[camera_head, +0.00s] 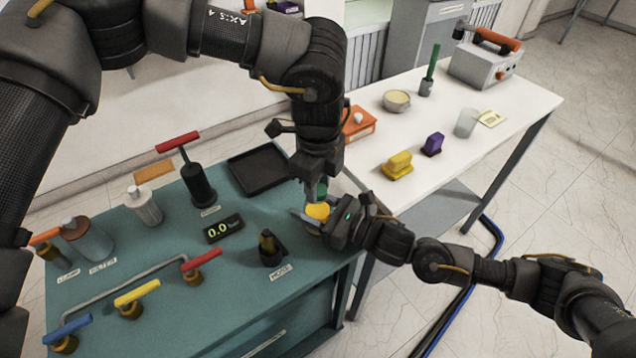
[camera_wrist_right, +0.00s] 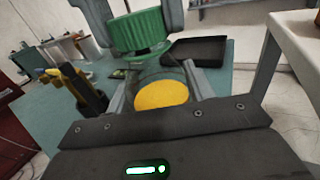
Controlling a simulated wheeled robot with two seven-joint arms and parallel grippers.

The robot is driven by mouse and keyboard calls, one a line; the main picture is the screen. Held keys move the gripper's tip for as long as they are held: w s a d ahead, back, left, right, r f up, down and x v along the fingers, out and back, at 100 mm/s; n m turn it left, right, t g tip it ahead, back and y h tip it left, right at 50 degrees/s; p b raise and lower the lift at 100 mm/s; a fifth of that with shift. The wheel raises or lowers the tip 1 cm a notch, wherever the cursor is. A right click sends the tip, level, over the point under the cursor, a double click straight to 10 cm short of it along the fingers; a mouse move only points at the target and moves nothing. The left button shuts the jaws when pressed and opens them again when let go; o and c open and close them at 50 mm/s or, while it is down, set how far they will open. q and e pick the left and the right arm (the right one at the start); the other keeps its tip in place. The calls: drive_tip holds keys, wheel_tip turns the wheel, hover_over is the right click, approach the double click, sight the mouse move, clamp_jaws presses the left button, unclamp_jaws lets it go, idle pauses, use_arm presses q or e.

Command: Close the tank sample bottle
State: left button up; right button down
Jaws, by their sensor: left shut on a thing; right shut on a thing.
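The sample bottle is a clear container with a yellow round patch (camera_head: 318,211), at the front right edge of the green bench; in the right wrist view the yellow patch (camera_wrist_right: 161,95) sits between my right fingers. My right gripper (camera_head: 314,222) is shut on the bottle from the right. The green ribbed cap (camera_head: 321,189) is just above the bottle; it also shows in the right wrist view (camera_wrist_right: 139,33). My left gripper (camera_head: 315,184) comes down from above and is shut on the cap.
A white table (camera_head: 440,165) on the right holds a yellow block (camera_head: 397,165), a purple block (camera_head: 432,144) and a glass beaker (camera_head: 466,123).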

use_arm(q)
drive_tip(key=m, duration=1.4)
drive_tip(key=shift+m, duration=0.3)
drive_tip(key=m, duration=1.3)
drive_tip(key=o, duration=1.1)
drive_tip(key=shift+f, duration=0.1)
drive_tip(key=shift+c, duration=0.2)
drive_tip(key=shift+r, duration=2.3)
